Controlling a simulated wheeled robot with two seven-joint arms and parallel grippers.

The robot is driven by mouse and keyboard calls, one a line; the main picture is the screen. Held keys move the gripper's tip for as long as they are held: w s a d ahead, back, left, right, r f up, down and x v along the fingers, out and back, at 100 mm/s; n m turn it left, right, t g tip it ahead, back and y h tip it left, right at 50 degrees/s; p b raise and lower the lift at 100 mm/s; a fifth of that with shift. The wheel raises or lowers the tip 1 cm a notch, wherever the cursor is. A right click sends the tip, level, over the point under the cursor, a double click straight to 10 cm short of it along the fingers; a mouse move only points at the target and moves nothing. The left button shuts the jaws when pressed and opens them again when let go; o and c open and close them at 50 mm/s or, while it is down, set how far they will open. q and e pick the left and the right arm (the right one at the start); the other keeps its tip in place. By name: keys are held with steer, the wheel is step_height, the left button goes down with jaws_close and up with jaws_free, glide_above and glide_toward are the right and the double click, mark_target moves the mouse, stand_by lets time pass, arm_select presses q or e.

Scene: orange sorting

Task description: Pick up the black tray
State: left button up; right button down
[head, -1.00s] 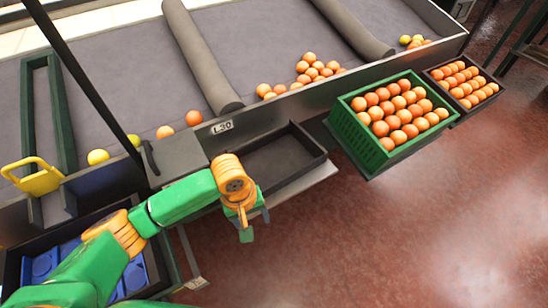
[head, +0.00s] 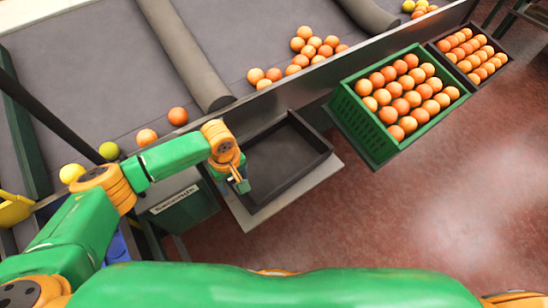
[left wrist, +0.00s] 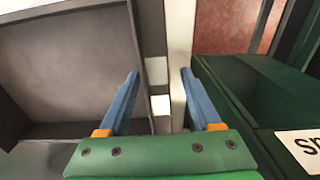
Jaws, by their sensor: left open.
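The black tray (head: 283,156) is empty and lies flat on a light grey shelf below the conveyor's edge in the head view. It also fills the left of the left wrist view (left wrist: 65,65). My left gripper (head: 241,186) is open at the tray's left side wall. In the left wrist view its two blue fingers (left wrist: 159,75) are spread, with the tray's side wall and the shelf edge showing between them. I cannot tell whether a finger touches the wall. My right gripper is not in view.
A green crate (head: 372,145) full of oranges stands right of the tray, with a dark crate (head: 466,79) of oranges beyond. A dark green box (head: 186,204) with a label is left of the shelf. Loose oranges (head: 310,46) lie on the conveyor (head: 90,75).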

arm_select(q)
steer(key=shift+w+f, duration=0.2)
steer(key=shift+f, duration=0.15)
jaws_close()
